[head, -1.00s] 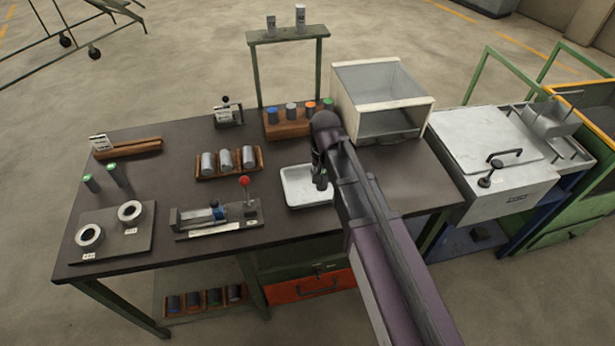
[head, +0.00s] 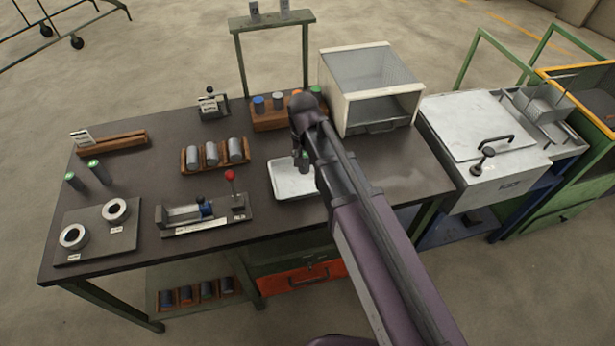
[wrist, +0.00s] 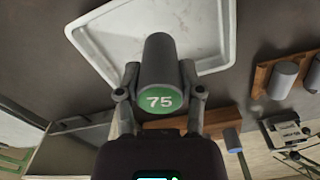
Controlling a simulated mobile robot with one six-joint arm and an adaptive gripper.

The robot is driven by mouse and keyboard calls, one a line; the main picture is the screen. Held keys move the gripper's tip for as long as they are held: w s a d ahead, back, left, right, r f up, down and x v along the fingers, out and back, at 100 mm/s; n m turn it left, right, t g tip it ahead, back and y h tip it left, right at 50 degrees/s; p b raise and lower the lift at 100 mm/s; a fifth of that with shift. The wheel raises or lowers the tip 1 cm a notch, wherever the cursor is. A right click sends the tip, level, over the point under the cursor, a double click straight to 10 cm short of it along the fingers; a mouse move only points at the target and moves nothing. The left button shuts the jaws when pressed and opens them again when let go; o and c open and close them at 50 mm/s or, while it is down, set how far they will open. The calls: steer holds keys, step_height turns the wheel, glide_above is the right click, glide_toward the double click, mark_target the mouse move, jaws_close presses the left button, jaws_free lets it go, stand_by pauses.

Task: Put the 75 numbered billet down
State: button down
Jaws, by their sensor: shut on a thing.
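The billet (wrist: 160,70) is a grey cylinder with a green end marked 75, seen in the wrist view. My gripper (wrist: 160,88) is shut on it near the green end. The white tray (wrist: 110,35) lies under the billet in the wrist view, and also shows in the head view (head: 290,186). No other billet is visible in the tray. I cannot tell whether the billet touches the tray.
A wooden rack (head: 269,118) with colour-topped billets stands behind the tray. A three-billet wooden holder (head: 186,168) and a red-knobbed fixture (head: 182,228) are to the left. A white open-front box (head: 345,100) stands at the back right. Dark bench surface (head: 400,165) is clear right of my arm.

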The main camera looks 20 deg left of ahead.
steer(key=s+d+f+n+b, duration=0.2)
steer(key=s+n, duration=0.1)
steer(key=s, duration=0.9)
steer(key=shift+s+f+n, duration=0.15)
steer(key=shift+s+n, duration=0.1)
steer(key=shift+n, duration=0.05)
steer(key=shift+w, duration=0.1)
steer(key=b, duration=0.2)
glide_toward(307, 177)
steer(key=shift+s+f, duration=0.4)
steer(key=shift+s, duration=0.2)
steer(key=shift+w, duration=0.15)
steer(key=shift+w, duration=0.3)
steer(key=shift+w+f+b, duration=0.25)
steer(key=shift+f+b, duration=0.15)
steer(key=shift+f, duration=0.2)
steer(key=shift+f+b, duration=1.25)
steer(key=shift+b, duration=0.05)
steer(key=shift+f, duration=0.15)
